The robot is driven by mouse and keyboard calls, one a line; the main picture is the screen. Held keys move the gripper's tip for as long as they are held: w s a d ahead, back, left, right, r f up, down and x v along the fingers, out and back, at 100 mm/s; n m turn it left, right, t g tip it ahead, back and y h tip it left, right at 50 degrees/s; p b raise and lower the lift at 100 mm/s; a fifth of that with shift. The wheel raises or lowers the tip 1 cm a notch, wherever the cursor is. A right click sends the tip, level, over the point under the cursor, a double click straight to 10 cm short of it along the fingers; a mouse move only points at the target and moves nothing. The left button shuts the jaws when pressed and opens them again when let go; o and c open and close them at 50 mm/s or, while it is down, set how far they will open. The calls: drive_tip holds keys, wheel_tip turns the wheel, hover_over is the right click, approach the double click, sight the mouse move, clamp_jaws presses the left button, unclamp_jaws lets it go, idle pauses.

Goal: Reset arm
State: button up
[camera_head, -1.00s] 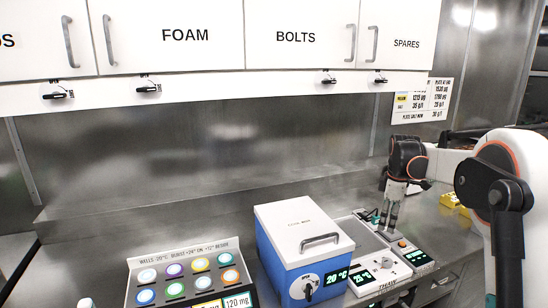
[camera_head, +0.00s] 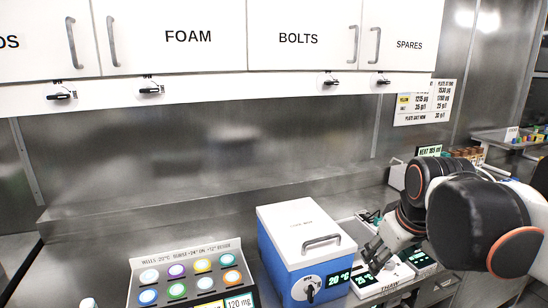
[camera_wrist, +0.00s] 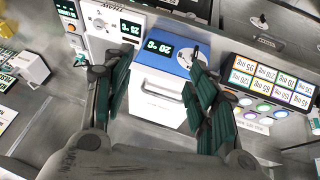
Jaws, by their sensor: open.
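My gripper (camera_wrist: 155,95) is open and empty in the wrist view, its two green-padded fingers spread apart. Beyond the gap between them shows the blue and white box with a handle (camera_wrist: 160,98). In the head view my gripper is low at the right, beside the box (camera_head: 310,240) and above the Thaw unit (camera_head: 378,280); my arm links hide part of it. I cannot tell whether the fingertips touch anything there.
A panel with several coloured round buttons (camera_head: 137,283) stands left of the box. White cupboards (camera_head: 200,60) hang above the steel counter (camera_head: 110,225). A side table (camera_head: 500,136) with small items is at the far right. The counter's back left is clear.

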drive_tip(key=s+a+f+m+t, duration=0.1)
drive_tip(key=s+f+m, duration=0.1)
drive_tip(key=s, duration=0.4)
drive_tip(key=s+a+f+m, duration=0.2)
drive_tip(key=s+f, duration=0.2)
drive_tip(key=s, duration=0.2)
drive_tip(key=shift+a+f+t, duration=0.15)
drive_tip(key=shift+f+t, duration=0.05)
drive_tip(key=shift+t, duration=0.2)
idle(2.1)
